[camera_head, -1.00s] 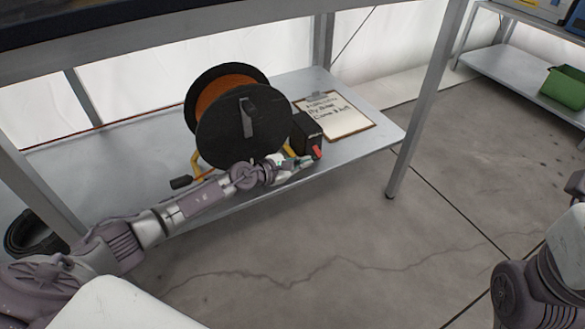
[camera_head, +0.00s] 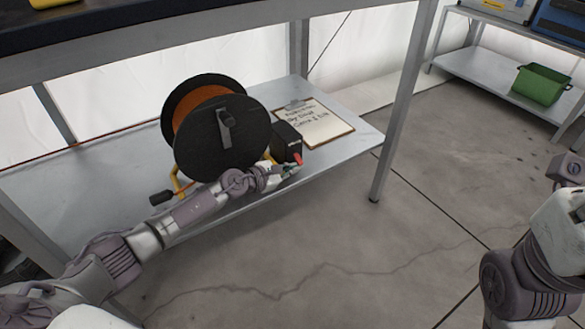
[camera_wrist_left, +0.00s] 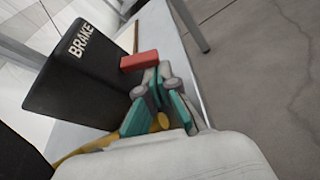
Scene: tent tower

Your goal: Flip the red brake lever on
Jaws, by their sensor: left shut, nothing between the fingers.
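The red brake lever (camera_head: 298,159) sticks out from the front of the black brake box (camera_head: 287,142), beside the cable reel (camera_head: 222,135) on the lower shelf. In the left wrist view the red lever (camera_wrist_left: 139,60) lies just beyond the fingertips, next to the black box (camera_wrist_left: 78,75) lettered BRAKE. My left gripper (camera_head: 291,171) is shut and empty, its tips at or very near the lever; whether they touch it I cannot tell. The left wrist view shows the teal-padded fingers (camera_wrist_left: 158,85) together. My right arm is at the right edge; its fingers cannot be made out.
A clipboard (camera_head: 314,124) lies on the grey shelf (camera_head: 346,149) behind the box. A table leg (camera_head: 400,120) stands to the right. A green bin (camera_head: 541,85) sits on a far shelf. The floor in front is clear.

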